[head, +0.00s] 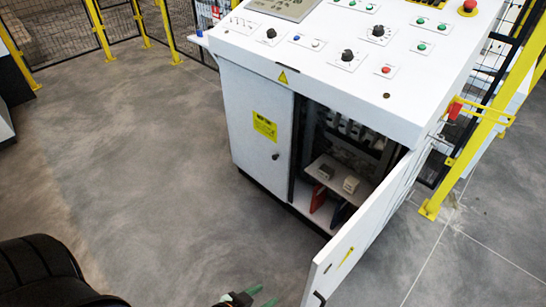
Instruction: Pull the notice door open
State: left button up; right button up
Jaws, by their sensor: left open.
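The notice door (258,120) is the white left door of the cabinet, with a yellow notice label (265,126) on it. It looks shut, flush with the cabinet front. A small dark knob (276,156) sits near its right edge. My left gripper (262,296) shows at the bottom edge, its green fingertips apart, partly cut off by the frame. It is open and empty, well below and in front of the notice door, touching nothing visible. My right gripper is out of view.
The cabinet's right door (365,225) stands swung open towards me, right of my left gripper, with a dark handle (319,297) low on it. Yellow fence posts (485,130) stand right. The floor (150,165) at left is clear.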

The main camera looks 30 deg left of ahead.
aim_at(262, 114)
jog(key=k+j, duration=0.1)
jog(key=j, duration=0.3)
jog(key=k+j, duration=0.1)
jog(key=j, duration=0.3)
jog(key=i+j, duration=0.1)
jog(key=j, duration=0.8)
jog(key=i+u, duration=0.05)
